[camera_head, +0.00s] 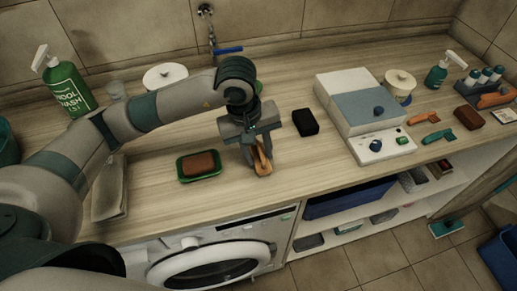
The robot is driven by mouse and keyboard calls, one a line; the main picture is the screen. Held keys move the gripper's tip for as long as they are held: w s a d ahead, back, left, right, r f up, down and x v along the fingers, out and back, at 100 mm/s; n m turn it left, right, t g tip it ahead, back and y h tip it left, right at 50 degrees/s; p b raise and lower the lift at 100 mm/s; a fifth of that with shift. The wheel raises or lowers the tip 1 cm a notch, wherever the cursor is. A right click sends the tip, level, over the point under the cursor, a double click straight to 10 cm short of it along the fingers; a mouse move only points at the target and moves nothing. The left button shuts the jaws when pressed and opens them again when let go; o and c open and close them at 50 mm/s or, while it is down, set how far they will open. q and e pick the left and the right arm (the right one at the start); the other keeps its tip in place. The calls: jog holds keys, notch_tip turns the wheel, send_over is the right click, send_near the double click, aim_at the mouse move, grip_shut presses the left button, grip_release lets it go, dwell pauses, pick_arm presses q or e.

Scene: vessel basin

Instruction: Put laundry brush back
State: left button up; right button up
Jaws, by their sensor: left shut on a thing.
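My left gripper (262,160) reaches down over the middle of the counter. It is shut on an orange-brown wooden thing, which looks like the laundry brush (264,163). The brush is partly hidden by the fingers, and I cannot tell whether it touches the counter. A green tray (184,178) with a brown block (200,164) in it lies just left of the gripper. A black block (305,122) lies to the right of the gripper. My right gripper is not in view.
A grey-white device (376,146) stands right of the black block, with orange tools (437,136) beyond it. A green bottle (70,88) stands at the back left. A washing machine (215,250) sits below the counter's front edge. The counter just right of the gripper is clear.

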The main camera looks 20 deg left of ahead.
pick_arm(q)
jog(key=shift+f, duration=0.15)
jog(key=o, duration=1.1)
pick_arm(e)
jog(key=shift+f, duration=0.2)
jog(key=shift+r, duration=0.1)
pick_arm(q)
jog(key=shift+r, duration=0.45)
notch_tip(320, 180, up, 11)
jog(key=s+a+b, duration=0.1)
jog(key=b, duration=0.3)
jog(key=shift+a+r, duration=0.15)
jog(key=shift+a, duration=0.25)
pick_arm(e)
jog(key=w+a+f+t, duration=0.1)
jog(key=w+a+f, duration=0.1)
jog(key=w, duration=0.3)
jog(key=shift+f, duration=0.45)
